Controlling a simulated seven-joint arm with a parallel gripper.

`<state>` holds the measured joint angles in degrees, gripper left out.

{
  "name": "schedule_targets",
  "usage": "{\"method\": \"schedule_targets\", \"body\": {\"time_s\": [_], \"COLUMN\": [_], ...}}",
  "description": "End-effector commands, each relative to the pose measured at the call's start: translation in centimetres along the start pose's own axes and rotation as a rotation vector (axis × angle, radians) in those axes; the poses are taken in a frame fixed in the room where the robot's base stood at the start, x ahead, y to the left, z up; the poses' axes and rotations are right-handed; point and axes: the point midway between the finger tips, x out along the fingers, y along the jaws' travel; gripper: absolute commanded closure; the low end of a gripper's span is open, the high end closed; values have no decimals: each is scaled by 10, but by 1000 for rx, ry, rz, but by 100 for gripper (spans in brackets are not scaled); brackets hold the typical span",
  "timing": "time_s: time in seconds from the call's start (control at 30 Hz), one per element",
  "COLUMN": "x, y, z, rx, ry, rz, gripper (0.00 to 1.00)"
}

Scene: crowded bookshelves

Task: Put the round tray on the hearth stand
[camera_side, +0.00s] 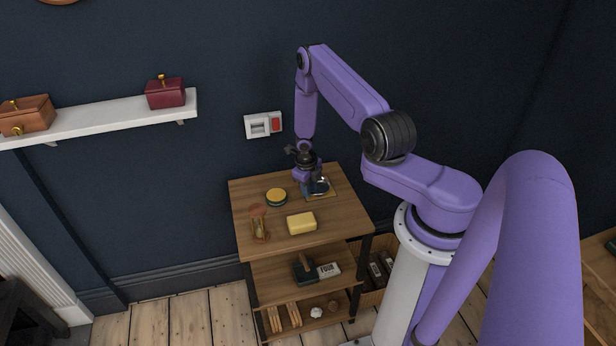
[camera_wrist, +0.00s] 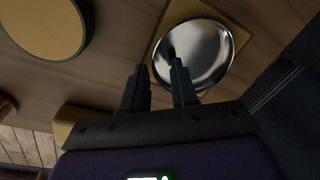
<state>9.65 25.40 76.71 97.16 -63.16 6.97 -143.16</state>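A shiny silver round tray (camera_wrist: 205,50) lies on a tan square mat (camera_wrist: 239,32) in the wrist view. In the side view the tray (camera_side: 321,188) is on the wooden shelf unit's top, towards the back right, partly hidden by my gripper (camera_side: 308,181). In the wrist view my gripper (camera_wrist: 156,68) is open, with one finger over the tray and the other outside its left rim. I see nothing between the fingers except possibly that rim; contact cannot be told. I cannot tell for certain which thing is the hearth stand.
The wooden shelf unit (camera_side: 252,188) also bears a round yellow-topped tin (camera_side: 276,196), an hourglass (camera_side: 260,224) and a yellow block (camera_side: 301,223). Its lower shelves hold several things. A white wall shelf (camera_side: 110,117) carries two boxes. A dark fireplace-like form (camera_side: 25,315) is at lower left.

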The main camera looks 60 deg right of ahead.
Motion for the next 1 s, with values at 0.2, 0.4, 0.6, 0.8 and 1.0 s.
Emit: {"method": "schedule_targets", "body": {"time_s": [0.2, 0.4, 0.6, 0.8, 1.0], "x": [-30, -60, -88, -109, -120], "y": [-1, -1, -1, -1, 3], "z": [0, 0, 1, 1, 2], "rx": [0, 1, 1, 1, 12], "ry": [-2, -2, -3, -2, -3], "rz": [-1, -2, -1, -2, -3], "gripper": [72, 72, 72, 72, 72]}}
